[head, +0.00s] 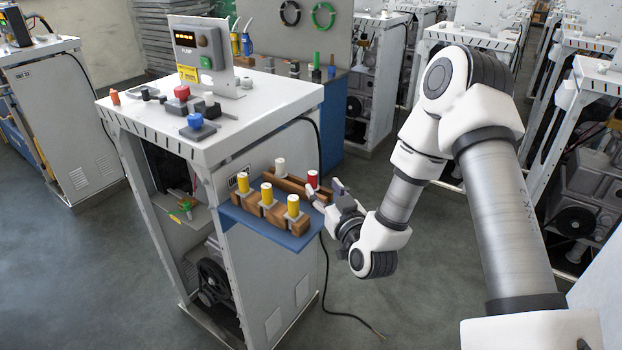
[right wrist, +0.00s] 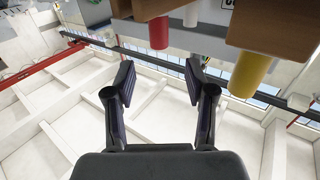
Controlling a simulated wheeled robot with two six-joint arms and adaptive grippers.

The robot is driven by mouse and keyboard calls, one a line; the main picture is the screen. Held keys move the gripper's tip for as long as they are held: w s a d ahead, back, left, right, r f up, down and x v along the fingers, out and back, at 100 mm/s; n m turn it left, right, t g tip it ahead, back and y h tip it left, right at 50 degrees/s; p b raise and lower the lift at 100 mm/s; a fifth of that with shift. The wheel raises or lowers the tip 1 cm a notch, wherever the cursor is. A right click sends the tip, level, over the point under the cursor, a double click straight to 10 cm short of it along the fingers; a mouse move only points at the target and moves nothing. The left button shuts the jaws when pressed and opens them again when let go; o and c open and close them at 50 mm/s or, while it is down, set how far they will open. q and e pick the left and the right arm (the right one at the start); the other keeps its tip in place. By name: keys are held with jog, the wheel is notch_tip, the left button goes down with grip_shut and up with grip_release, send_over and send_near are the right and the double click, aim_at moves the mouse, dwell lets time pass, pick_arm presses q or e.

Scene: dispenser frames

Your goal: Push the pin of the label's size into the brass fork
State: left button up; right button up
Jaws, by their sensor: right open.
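Several pins stand in brown blocks on a blue shelf at the frame's side. Three are yellow with pale tops, at left (head: 243,184), middle (head: 267,194) and right (head: 293,207). Behind them are a white pin (head: 280,168) and a red pin (head: 313,180). My right gripper (head: 324,193) is open beside the red pin. In the right wrist view the gripper (right wrist: 160,72) is empty, with the red pin (right wrist: 158,32) ahead between its fingers and a yellow pin (right wrist: 252,75) to the right. The label (head: 238,178) is partly hidden and unreadable. I cannot make out the brass fork clearly.
The blue shelf (head: 262,232) juts from the white dispenser frame (head: 250,108). Its top carries a pump panel (head: 200,48), a red button (head: 182,92) and a blue button (head: 195,121). A black cable hangs by the shelf. Open floor lies in front.

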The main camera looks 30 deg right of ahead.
aim_at(314, 185)
notch_tip(314, 185, down, 3)
jog(key=shift+r, duration=0.2)
jog(key=w, duration=0.2)
jog(key=w+d+p, duration=0.1)
jog(key=w, duration=0.1)
jog(key=w+p, duration=0.1)
jog(key=w, duration=0.2)
jog(key=shift+d+f, duration=0.1)
jog(key=shift+d, duration=0.15)
jog(key=shift+w+d+f, duration=0.1)
jog(key=shift+w+f, duration=0.1)
jog(key=shift+w, duration=0.2)
jog(key=shift+s, duration=0.1)
jog(key=c, duration=0.9)
